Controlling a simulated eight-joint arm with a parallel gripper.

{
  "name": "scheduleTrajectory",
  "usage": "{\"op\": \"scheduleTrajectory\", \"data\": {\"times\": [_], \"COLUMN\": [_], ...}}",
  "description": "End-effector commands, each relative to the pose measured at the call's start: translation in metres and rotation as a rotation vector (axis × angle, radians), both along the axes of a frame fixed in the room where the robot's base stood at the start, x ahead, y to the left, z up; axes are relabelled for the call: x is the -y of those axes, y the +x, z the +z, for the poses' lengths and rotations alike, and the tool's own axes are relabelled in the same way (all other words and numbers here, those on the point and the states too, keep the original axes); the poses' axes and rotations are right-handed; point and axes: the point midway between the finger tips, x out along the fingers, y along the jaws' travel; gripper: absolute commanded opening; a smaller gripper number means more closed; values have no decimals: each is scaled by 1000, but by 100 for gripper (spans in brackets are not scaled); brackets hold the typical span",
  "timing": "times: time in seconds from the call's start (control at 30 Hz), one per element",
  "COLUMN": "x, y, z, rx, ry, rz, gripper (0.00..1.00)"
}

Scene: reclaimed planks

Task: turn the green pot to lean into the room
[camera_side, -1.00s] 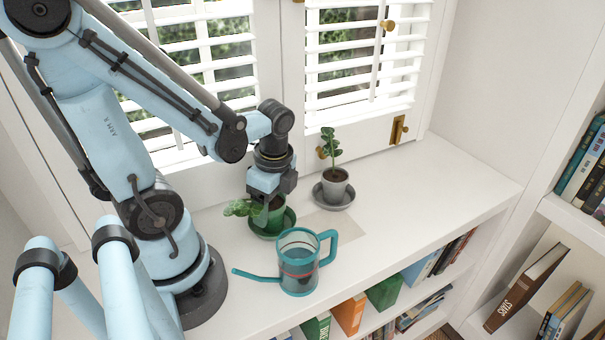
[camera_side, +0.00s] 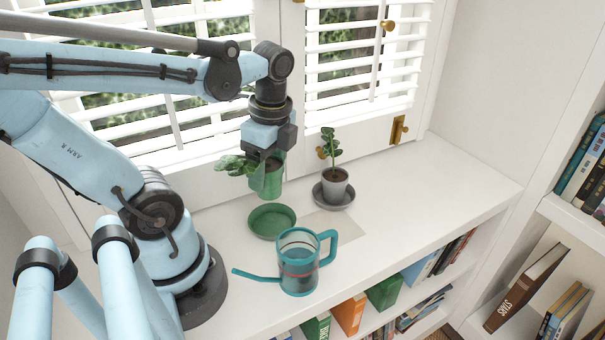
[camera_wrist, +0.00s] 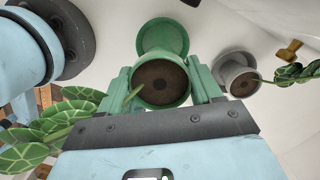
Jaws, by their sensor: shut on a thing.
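The green pot (camera_side: 267,181) holds dark soil and a leafy plant (camera_side: 234,165) that leans to the left in the side view. My gripper (camera_side: 264,172) is shut on the green pot and holds it in the air above its green saucer (camera_side: 272,221). The saucer stands empty on the white sill. In the wrist view the pot (camera_wrist: 162,82) sits between my two fingers, with its soil facing the camera. Its leaves (camera_wrist: 50,130) spread to the lower left there, and the saucer (camera_wrist: 162,36) shows behind it.
A grey pot (camera_side: 335,188) with an upright plant stands on a grey saucer to the right. A teal watering can (camera_side: 298,265) stands in front of the green saucer, spout to the left. White shutters (camera_side: 366,60) close off the back. The right of the sill (camera_side: 430,185) is clear.

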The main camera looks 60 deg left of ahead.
Motion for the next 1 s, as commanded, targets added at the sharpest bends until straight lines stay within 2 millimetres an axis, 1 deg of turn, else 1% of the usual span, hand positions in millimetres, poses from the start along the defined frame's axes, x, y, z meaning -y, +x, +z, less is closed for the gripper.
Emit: {"op": "scheduleTrajectory", "data": {"times": [0.3, 0.7, 1.0], "x": [0, 0, 0], "y": [0, 0, 0], "z": [18, 35, 39], "rx": [0, 0, 0], "ry": [0, 0, 0], "rz": [0, 0, 0], "gripper": [15, 15, 15]}}
